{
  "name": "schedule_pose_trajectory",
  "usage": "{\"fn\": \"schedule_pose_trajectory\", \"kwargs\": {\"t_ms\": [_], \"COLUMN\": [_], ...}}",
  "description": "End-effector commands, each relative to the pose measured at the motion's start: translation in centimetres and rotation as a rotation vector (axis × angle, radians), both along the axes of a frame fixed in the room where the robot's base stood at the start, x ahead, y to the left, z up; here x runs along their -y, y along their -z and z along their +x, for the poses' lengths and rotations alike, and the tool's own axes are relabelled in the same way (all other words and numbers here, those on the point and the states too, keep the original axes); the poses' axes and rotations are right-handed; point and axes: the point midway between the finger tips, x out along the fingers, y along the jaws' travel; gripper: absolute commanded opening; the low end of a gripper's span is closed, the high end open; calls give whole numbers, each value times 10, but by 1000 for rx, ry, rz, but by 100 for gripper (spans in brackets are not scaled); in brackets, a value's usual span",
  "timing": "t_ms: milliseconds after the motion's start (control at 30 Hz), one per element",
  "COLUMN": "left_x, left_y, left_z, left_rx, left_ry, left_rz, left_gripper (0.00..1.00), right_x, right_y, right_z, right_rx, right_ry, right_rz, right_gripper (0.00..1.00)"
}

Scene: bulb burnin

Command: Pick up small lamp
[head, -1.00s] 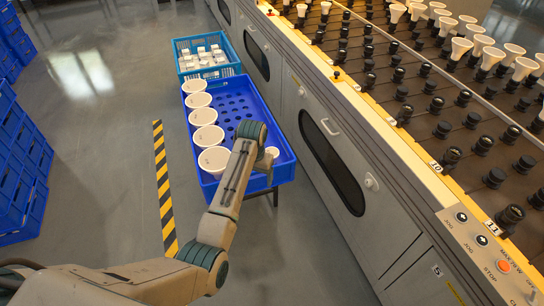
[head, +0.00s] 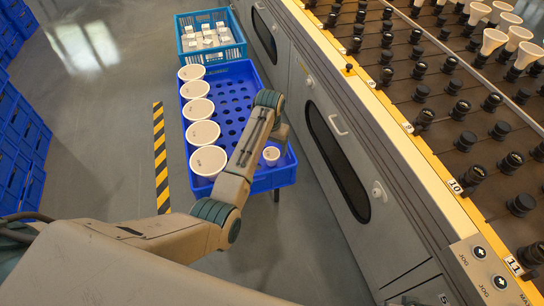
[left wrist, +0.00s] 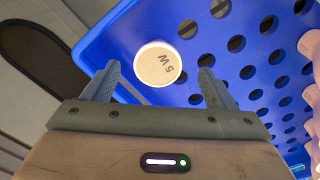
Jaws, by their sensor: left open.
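The small lamp (head: 271,155) is a round white lamp in the near right part of the blue tray (head: 232,75). In the left wrist view the small lamp (left wrist: 158,64) shows its round face with "5 W" on it. My left gripper (left wrist: 156,82) is open. Its two fingers point toward the lamp, one at each side of it in the picture, and I see no contact. In the head view my left forearm reaches over the tray and the fingers are hidden behind it. My right gripper is not in view.
Several large white lamps (head: 201,133) stand along the tray's left side. A lighter blue crate (head: 208,56) with white boxes is behind it. The grey machine (head: 375,215) with rows of sockets stands on the right. Open floor with a striped strip (head: 160,155) lies left.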

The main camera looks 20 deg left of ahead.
Motion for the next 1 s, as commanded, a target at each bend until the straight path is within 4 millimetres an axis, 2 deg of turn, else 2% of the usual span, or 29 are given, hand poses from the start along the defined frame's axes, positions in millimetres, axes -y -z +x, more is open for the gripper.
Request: {"fn": "schedule_pose_trajectory", "kwargs": {"t_ms": [167,500,767,800,1000], "left_x": [0,3,3,3,3], "left_y": [14,59,63,63,63], "left_z": [0,1,2,2,2], "left_rx": [-1,0,1,1,1], "left_ry": [0,0,0,0,0], "left_rz": [0,0,0,0,0], "left_gripper": [79,79,79,77,38], "right_x": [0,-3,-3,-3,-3], "right_y": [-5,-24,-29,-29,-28], "right_z": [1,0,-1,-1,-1], "right_rx": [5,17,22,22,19], "right_ry": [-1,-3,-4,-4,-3], "right_rz": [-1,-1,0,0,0], "right_gripper": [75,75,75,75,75]}}
